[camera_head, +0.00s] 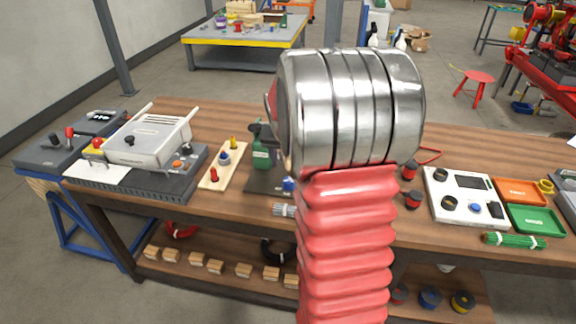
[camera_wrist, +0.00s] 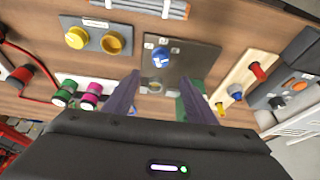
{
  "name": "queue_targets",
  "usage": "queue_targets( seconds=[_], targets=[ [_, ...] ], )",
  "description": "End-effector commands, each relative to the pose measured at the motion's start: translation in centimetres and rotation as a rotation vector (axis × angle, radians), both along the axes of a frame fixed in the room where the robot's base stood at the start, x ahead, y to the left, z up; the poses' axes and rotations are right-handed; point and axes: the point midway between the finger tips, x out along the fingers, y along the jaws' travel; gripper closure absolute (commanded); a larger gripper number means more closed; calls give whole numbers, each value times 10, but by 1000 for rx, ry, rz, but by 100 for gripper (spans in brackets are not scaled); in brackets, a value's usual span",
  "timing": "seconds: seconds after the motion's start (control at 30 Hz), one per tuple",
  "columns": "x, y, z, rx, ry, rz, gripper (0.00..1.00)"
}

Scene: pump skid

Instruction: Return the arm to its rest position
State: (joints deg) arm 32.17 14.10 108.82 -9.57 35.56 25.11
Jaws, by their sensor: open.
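My arm, with a red ribbed sleeve (camera_head: 345,240) and a silver joint (camera_head: 350,105), rises through the middle of the head view. It hides the centre of the wooden workbench (camera_head: 185,180). My gripper is hidden behind the arm in the head view. In the wrist view my gripper (camera_wrist: 160,100) shows two dark fingers spread apart with nothing held between them. Beyond the fingers is a dark panel (camera_wrist: 195,65) with a blue knob (camera_wrist: 161,57). The gripper appears apart from the bench; its height above it I cannot tell.
Right are a white control box (camera_head: 465,198), an orange tray (camera_head: 520,191) and a green tray (camera_head: 536,219). Wooden blocks (camera_head: 243,270) lie on the lower shelf.

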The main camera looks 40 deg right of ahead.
Motion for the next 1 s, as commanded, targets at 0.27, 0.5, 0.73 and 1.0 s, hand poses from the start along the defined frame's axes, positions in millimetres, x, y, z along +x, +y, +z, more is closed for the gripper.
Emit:
queue_targets(
  seconds=[0.27, 0.5, 0.73, 1.0],
  targets=[
    [-1, 1, 4, 0, 0, 0, 49],
    [-1, 1, 4, 0, 0, 0, 49],
    [-1, 1, 4, -2, 3, 9, 49],
    [-32, 23, -18, 38, 108, 98, 49]
  ],
)
